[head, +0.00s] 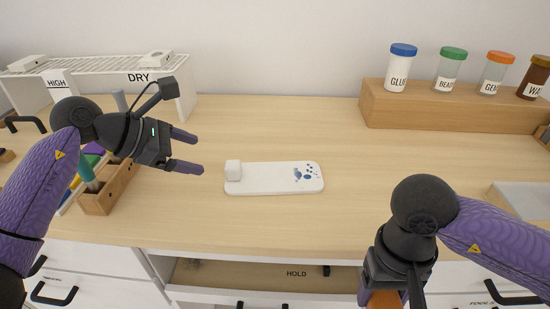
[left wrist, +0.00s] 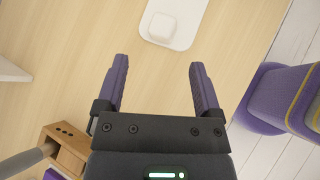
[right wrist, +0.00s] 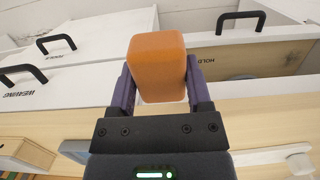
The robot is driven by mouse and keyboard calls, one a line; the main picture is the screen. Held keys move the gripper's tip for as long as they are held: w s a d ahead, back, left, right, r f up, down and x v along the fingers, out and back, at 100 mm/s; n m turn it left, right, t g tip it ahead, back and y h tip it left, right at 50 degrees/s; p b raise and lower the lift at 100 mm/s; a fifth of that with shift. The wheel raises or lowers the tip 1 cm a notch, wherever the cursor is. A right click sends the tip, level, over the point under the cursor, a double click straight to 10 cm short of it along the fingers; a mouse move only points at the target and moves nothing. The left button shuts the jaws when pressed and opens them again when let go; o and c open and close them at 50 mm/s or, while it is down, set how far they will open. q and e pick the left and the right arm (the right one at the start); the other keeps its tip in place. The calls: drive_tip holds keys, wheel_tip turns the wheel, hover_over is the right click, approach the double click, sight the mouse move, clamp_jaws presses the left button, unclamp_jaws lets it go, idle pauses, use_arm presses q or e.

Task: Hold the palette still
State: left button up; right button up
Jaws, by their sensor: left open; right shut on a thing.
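The white palette (head: 262,186) lies flat on the desk, with a white block-like knob (head: 233,170) at its left end and blue paint marks at its right end. My left gripper (head: 196,152) is open and empty, to the left of the palette and apart from it. In the left wrist view the palette (left wrist: 183,38) shows beyond the fingertips (left wrist: 158,62). My right gripper (right wrist: 158,88) is shut on an orange block (right wrist: 157,62), in front of the desk. In the head view the orange block (head: 384,300) is partly cut off at the bottom edge.
A drawer (head: 250,276) labelled HOLD stands open below the front edge. A wooden holder (head: 108,192) with tools is at left, near a white DRY rack (head: 165,85). Lidded jars stand on a wooden riser (head: 440,108) at back right. A grey tray (head: 520,199) is at right.

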sight(230, 165)
use_arm(q)
drive_tip(key=b+x, duration=0.4)
drive_tip(key=x, duration=0.4)
drive_tip(key=shift+d+f, duration=0.2)
drive_tip(key=shift+f, duration=0.1)
drive_tip(key=shift+w+d+f+b, duration=0.25)
drive_tip(key=shift+w+d+b, duration=0.05)
drive_tip(key=shift+d+b, duration=0.2)
clamp_jaws()
idle(0.3)
